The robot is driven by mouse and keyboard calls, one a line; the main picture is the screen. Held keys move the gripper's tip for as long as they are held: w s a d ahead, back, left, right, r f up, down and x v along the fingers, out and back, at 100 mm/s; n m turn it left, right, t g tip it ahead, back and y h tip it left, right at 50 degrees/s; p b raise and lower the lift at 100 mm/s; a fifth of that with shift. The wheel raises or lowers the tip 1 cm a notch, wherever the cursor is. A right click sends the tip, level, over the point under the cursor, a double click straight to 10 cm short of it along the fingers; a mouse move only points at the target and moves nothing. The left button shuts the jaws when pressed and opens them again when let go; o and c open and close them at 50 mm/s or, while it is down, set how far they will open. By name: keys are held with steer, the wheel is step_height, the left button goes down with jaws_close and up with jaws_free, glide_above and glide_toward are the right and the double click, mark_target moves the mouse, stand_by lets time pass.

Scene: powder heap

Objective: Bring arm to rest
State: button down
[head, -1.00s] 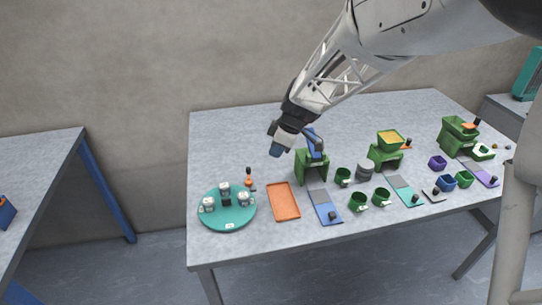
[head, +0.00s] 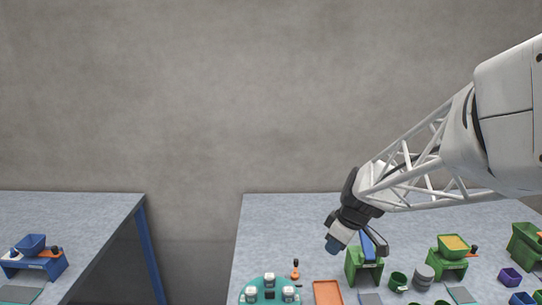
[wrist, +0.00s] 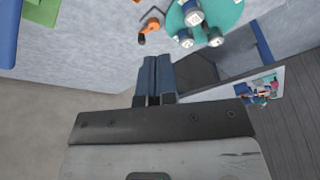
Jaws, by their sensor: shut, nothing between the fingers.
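My gripper (head: 334,246) is in the upper left part of the work table's (head: 290,220) area in the head view, pointing down to the left. It is in the air, just left of a green stand (head: 362,268), and holds nothing. In the wrist view its two dark blue fingers (wrist: 155,82) are together, with no object between them. My arm reaches in from the right edge of the head view.
A teal round tray (head: 250,299) with white-topped jars, an orange-handled tool (head: 295,270) and an orange tray (head: 328,292) lie below the gripper. Green stands, cups and a grey stack (head: 423,277) are to the right. Another table (head: 85,215) stands left, across a gap.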

steer(key=s+r+m+h, duration=0.1)
steer(key=s+r+m, duration=0.1)
steer(key=s, duration=0.6)
steer(key=s+d+r+m+h, duration=0.1)
steer(key=s+r+m, duration=0.1)
steer(key=s+m, duration=0.3)
steer(key=s+r+m+h, duration=0.1)
steer(key=s+r+m, duration=0.2)
steer(key=s, duration=0.9)
steer(key=shift+d+m+t+h, duration=0.3)
steer(key=shift+m+t, duration=0.1)
steer(key=shift+m, duration=0.2)
steer(key=c, duration=1.8)
jaws_free()
steer(key=shift+s, duration=0.1)
